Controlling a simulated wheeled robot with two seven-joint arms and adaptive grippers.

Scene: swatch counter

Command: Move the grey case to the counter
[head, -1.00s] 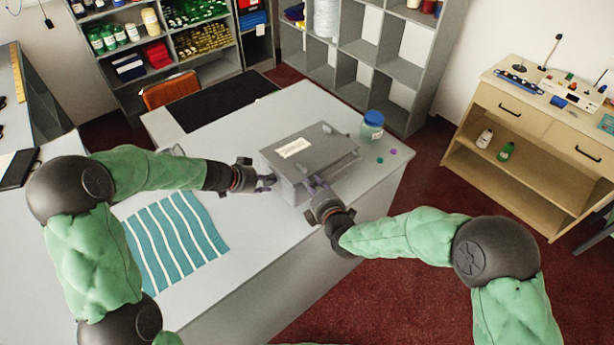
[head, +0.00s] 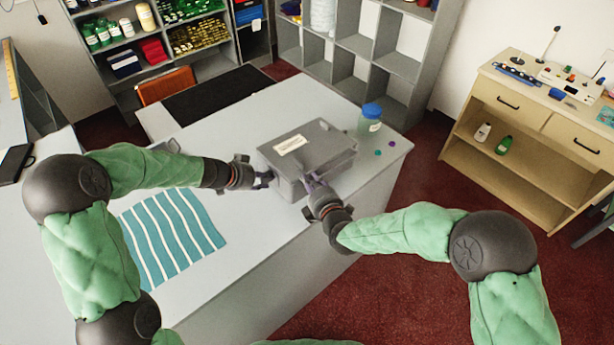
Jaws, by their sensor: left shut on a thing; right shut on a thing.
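The grey case (head: 318,141) with a pale label on its lid is at the right part of the white counter (head: 275,260). My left gripper (head: 268,179) is shut on the case at its left side. My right gripper (head: 312,182) is shut on the case at its near side, by the counter's front edge. The fingers partly hide the near side of the case. I cannot tell whether its underside touches the counter.
A jar with a blue lid (head: 370,118) stands just behind the case, with small purple and green pieces (head: 392,144) beside it. A teal striped cloth (head: 172,238) lies left of the grippers. A black mat (head: 220,95) lies at the back. A wooden cabinet (head: 530,140) stands at right.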

